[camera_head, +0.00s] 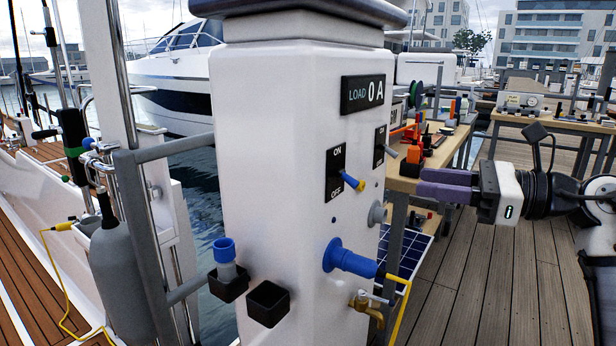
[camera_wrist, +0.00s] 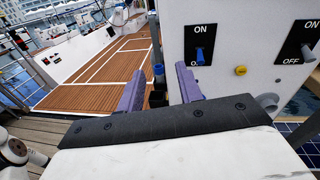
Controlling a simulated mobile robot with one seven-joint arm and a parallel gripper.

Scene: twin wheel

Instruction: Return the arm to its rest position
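My gripper (camera_head: 420,183) is at the right of the head view, beside the white pedestal (camera_head: 290,130) and in front of the workbench. Its two purple fingers point left toward the pedestal. In the wrist view the fingers of my gripper (camera_wrist: 160,85) stand apart with a gap between them, and nothing is held. My arm runs from the gripper out of the right edge of the head view. The arm's upper part is mostly outside the picture.
The pedestal carries an ON/OFF switch (camera_head: 340,173), a LOAD display (camera_head: 362,94) reading 0 A, a blue plug (camera_head: 350,260) with yellow cable, a brass tap (camera_head: 367,307) and an empty black holder (camera_head: 268,303). A cluttered workbench (camera_head: 404,184) stands behind. Deck boards (camera_head: 500,290) at right look clear.

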